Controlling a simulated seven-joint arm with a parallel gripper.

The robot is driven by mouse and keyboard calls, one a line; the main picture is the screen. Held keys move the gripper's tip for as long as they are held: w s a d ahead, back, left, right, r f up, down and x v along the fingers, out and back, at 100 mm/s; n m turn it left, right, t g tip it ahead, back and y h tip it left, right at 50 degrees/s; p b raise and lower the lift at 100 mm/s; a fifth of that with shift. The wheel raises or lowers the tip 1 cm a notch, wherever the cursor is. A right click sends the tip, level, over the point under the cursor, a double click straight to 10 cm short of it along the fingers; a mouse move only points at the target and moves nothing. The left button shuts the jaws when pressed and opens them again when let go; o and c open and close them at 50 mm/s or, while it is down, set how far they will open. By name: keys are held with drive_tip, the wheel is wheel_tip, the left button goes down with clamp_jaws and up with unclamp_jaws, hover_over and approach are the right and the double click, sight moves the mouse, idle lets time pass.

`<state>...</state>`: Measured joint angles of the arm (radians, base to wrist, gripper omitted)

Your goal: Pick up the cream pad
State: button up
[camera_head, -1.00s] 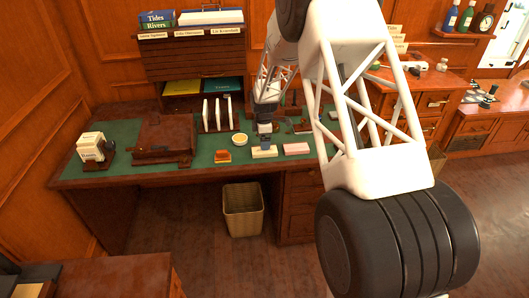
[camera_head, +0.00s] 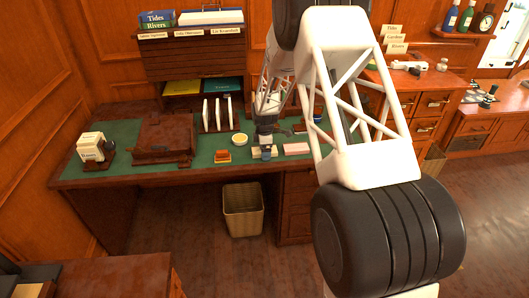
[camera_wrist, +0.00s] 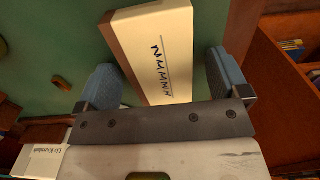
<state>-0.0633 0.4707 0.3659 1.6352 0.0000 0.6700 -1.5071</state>
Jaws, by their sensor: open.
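The cream pad (camera_wrist: 160,48) lies on the green desktop and shows large in the wrist view, with dark scribbles, a line across it and a brown strip along its left edge. In the head view the pad (camera_head: 256,155) is near the desk's front edge, partly hidden by my gripper (camera_head: 266,149). In the wrist view my gripper (camera_wrist: 168,72) is open, with one blue finger on either side of the pad's near end. I cannot tell whether the fingers touch it.
A pink pad (camera_head: 296,148) lies close on the right. White upright dividers (camera_head: 217,114) stand behind. A wastebasket (camera_head: 243,209) stands on the floor in front.

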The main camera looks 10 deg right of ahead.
drive_tip(key=shift+c, duration=0.4)
drive_tip(key=c, duration=1)
drive_tip(key=shift+o, duration=0.2)
drive_tip(key=shift+r, duration=0.1)
drive_tip(key=shift+r, duration=0.7)
wheel_tip(320, 180, up, 2)
drive_tip(key=shift+r, duration=0.1)
drive_tip(key=s+d+r, duration=0.1)
drive_tip(key=s, duration=1.5)
drive_tip(key=shift+r, duration=0.1)
